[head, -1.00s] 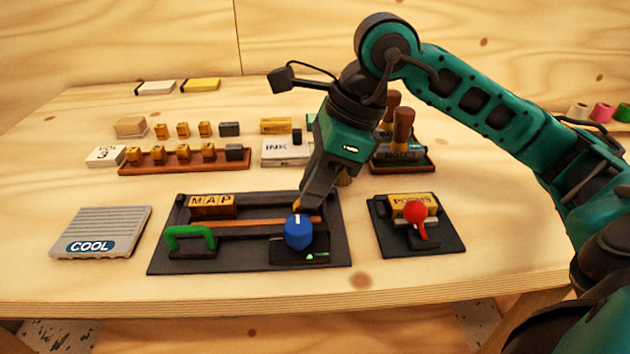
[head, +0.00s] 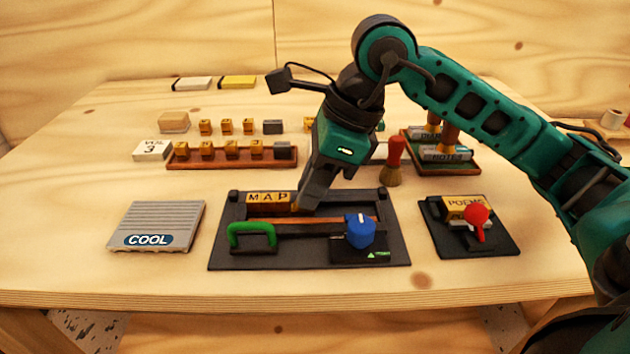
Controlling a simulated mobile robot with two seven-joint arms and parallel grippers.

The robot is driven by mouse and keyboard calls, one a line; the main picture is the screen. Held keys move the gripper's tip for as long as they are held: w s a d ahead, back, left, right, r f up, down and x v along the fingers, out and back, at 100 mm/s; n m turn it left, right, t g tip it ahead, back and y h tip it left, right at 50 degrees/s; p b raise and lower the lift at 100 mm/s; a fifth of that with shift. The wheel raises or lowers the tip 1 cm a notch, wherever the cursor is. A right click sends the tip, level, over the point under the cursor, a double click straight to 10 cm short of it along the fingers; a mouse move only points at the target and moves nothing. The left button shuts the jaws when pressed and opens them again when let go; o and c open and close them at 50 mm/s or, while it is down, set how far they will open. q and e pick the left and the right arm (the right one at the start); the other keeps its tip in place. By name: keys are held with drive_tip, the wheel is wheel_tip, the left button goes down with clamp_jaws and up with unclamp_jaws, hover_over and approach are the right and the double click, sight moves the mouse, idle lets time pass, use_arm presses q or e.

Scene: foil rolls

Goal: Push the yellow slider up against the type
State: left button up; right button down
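The type, lettered blocks reading MAP (head: 268,198), sits at the back left of the dark composing tray (head: 225,255). A small part of the yellow slider (head: 294,208) shows at the right end of the type, close against it; whether they touch is hard to tell. My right gripper (head: 302,208) points down at the slider's right side, its fingers looking shut together and hiding most of the slider. My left gripper is not in view.
The tray also carries a green handle (head: 252,234) and a blue knob (head: 360,232). A grey COOL plate (head: 157,226) lies left, a press with a red ball (head: 477,214) right. A rack of brass blocks (head: 230,161) and a red-handled brush (head: 392,160) stand behind.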

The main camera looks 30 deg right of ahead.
drive_tip(key=c, duration=1.1)
unclamp_jaws()
drive_tip(key=shift+o, duration=0.2)
drive_tip(key=p+v, duration=0.2)
drive_tip(key=v, duration=1.1)
drive_tip(key=shift+p, duration=0.4)
